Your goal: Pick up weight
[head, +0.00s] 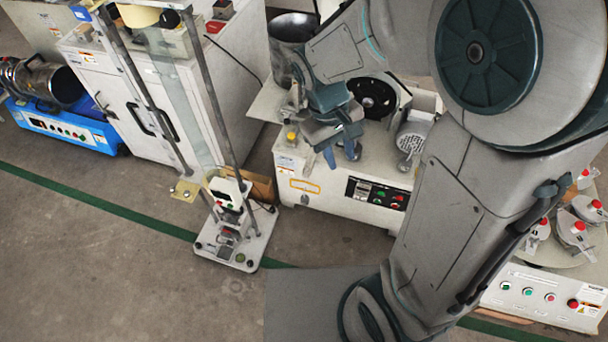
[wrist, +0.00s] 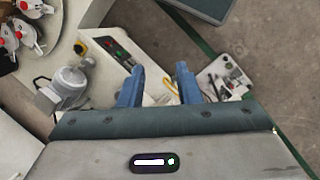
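I cannot pick out the weight with certainty in either view. My gripper (head: 342,155) is over the left part of the middle cream machine (head: 335,208) in the head view. Its two blue fingers point down. In the wrist view my gripper (wrist: 160,86) has its fingers wide apart, with nothing held between them. A small yellow-topped item (head: 292,134) sits on the machine's left end, left of the fingers. My gripper and arm hide part of the machine top.
A floor stand (head: 236,240) with tall rods is left of the machine. A white cabinet (head: 160,95) and a blue machine (head: 65,125) stand farther left. A round-table machine (head: 545,290) is at the right. Floor (head: 110,265) is clear at lower left.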

